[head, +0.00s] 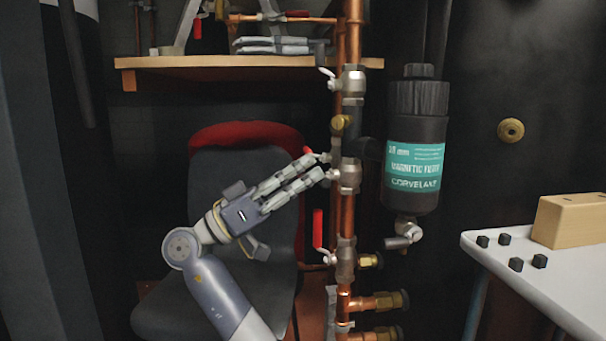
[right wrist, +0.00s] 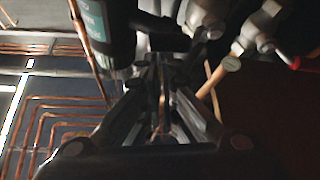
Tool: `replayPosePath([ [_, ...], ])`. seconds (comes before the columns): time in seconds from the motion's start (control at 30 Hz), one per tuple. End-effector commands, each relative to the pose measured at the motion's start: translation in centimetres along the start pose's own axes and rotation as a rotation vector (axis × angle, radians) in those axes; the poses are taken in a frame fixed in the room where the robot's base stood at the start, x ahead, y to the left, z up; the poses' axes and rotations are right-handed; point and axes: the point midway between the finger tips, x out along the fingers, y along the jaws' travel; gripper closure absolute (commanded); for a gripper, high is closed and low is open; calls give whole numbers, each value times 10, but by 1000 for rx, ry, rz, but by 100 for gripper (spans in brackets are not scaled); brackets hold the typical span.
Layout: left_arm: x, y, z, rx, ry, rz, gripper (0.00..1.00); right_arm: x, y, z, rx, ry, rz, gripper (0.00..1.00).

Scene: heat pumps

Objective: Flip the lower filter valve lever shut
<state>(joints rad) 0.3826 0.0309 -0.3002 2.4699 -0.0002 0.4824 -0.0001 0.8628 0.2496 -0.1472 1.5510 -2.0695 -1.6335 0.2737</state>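The lower filter valve (head: 350,175) is a metal body on the vertical copper pipe, left of the magnetic filter (head: 412,140). Its lever (head: 308,151) points left, and a small red part of it shows behind my upper finger. My right gripper (head: 320,167) has its fingertips just left of this valve. The fingers are partly open with a narrow gap, and I see nothing held between them. I cannot tell whether a finger touches the lever. In the right wrist view, the fingers (right wrist: 162,85) reach towards the dark filter (right wrist: 105,30). My left gripper is out of view.
An upper valve (head: 352,82) sits higher on the pipe. Below, another red lever (head: 318,228) stands upright beside the pipe. A chair (head: 225,235) is behind my arm. A wooden shelf (head: 220,62) is above, and a white table (head: 530,275) is at right.

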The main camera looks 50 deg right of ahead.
Motion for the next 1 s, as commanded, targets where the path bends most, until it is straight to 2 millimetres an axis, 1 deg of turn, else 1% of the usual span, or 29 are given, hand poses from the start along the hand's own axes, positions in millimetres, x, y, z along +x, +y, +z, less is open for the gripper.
replayPosePath([
  [0.03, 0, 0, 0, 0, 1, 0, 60, 0, 0, 4, -4, -13, 2, 100],
  [0.37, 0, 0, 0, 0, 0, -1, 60, 0, 0, 4, -4, -13, 2, 100],
  [0.47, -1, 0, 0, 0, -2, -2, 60, -4, -1, 4, -5, -12, 1, 100],
  [0.57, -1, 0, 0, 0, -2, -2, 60, -17, -1, 4, -5, -10, -3, 100],
  [0.9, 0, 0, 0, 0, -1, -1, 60, -88, 0, 0, -3, -2, -3, 100],
  [1.0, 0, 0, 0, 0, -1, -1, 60, -104, 0, 0, -2, -1, -1, 100],
])
